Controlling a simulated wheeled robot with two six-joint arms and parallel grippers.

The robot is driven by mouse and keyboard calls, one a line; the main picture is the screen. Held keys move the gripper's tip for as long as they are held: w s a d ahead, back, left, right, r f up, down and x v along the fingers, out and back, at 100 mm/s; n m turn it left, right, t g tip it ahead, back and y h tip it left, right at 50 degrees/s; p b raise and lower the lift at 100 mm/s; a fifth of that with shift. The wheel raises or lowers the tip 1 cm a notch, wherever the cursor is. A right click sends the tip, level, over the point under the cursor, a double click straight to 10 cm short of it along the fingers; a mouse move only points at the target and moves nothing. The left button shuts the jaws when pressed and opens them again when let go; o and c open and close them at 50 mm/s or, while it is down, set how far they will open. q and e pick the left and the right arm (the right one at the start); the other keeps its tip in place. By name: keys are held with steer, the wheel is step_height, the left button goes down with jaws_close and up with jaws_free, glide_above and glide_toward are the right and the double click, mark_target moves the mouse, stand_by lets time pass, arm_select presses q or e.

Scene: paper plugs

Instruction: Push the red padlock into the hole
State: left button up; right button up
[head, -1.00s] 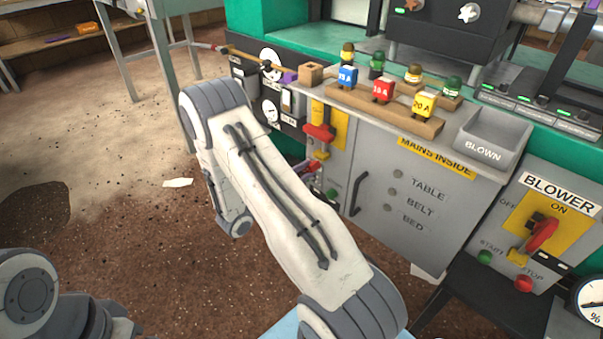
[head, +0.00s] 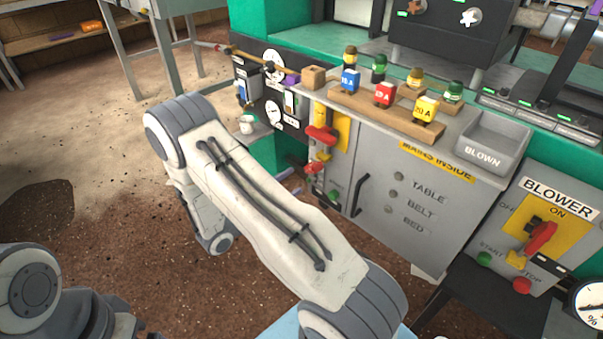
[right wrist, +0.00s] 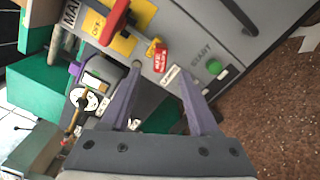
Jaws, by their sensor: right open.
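The red padlock (right wrist: 161,60) hangs at the yellow hasp (right wrist: 154,47) below the red-handled switch (right wrist: 114,20) in the right wrist view. It also shows small in the head view (head: 316,167), on the grey cabinet's left side. My right gripper (right wrist: 159,71) is open, its two lavender fingers apart and pointing at the panel by the padlock. The padlock appears between and just beyond the fingertips; I see no grip on it. In the head view my right forearm hides most of this gripper. I cannot make out the hole. My left gripper is out of view.
A green button (right wrist: 214,67) and a START label are right of the fingers. A black meter panel (head: 284,118) lies left of the cabinet. A wooden rack (head: 388,113) with coloured plugs and a grey BLOWN tray (head: 494,142) stand on top. Brown floor lies below.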

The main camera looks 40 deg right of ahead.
steer(key=shift+s+a, duration=0.15)
steer(key=shift+a, duration=1.75)
steer(key=shift+r, duration=0.1)
